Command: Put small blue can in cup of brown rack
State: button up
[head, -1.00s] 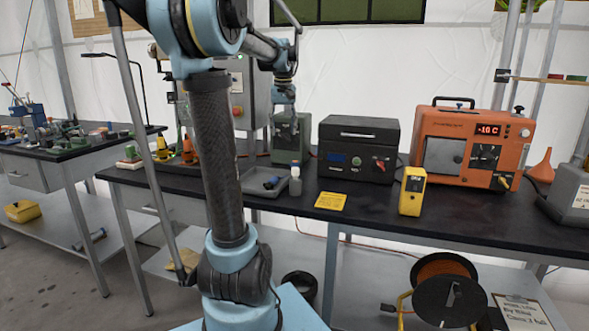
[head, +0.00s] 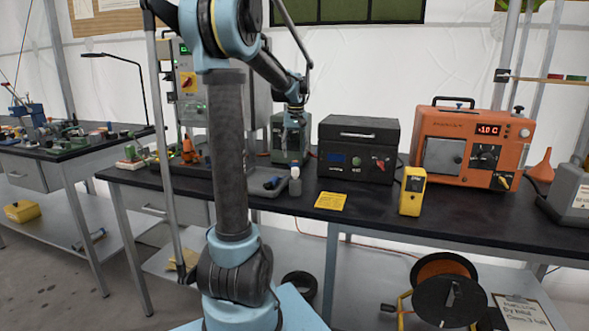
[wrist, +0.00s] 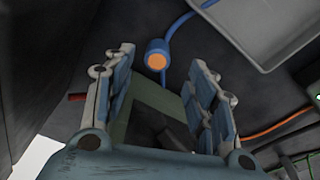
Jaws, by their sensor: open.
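My gripper (head: 294,122) hangs over the bench in front of the green machine (head: 290,138). In the wrist view my gripper (wrist: 161,60) is open, with nothing held between its fingers. A small blue cylinder with an orange end face (wrist: 155,55) shows between and beyond the fingertips, apart from them, with blue cord-like strips by it. I cannot tell if it is the blue can. A dark blue item (head: 272,183) lies in the grey tray (head: 262,192), too small to identify. I cannot make out a brown rack with cups; my arm covers part of the bench.
A grey bottle with a white top (head: 295,181) stands beside the tray. A black box (head: 358,150), an orange unit (head: 470,150) and a yellow meter (head: 412,190) stand to the right. A yellow card (head: 330,201) lies on clear black bench top.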

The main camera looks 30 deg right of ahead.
aim_at(295, 162)
jog(key=shift+w+d+f, duration=0.1)
jog(key=shift+f, duration=0.95)
jog(key=shift+w+d+f, duration=0.1)
jog(key=shift+w+f, duration=0.05)
jog(key=shift+f, duration=0.85)
jog(key=shift+w+d+f, duration=0.1)
jog(key=shift+f, duration=0.95)
jog(key=c, duration=1)
jog(key=shift+r, duration=0.1)
jog(key=shift+c, duration=0.2)
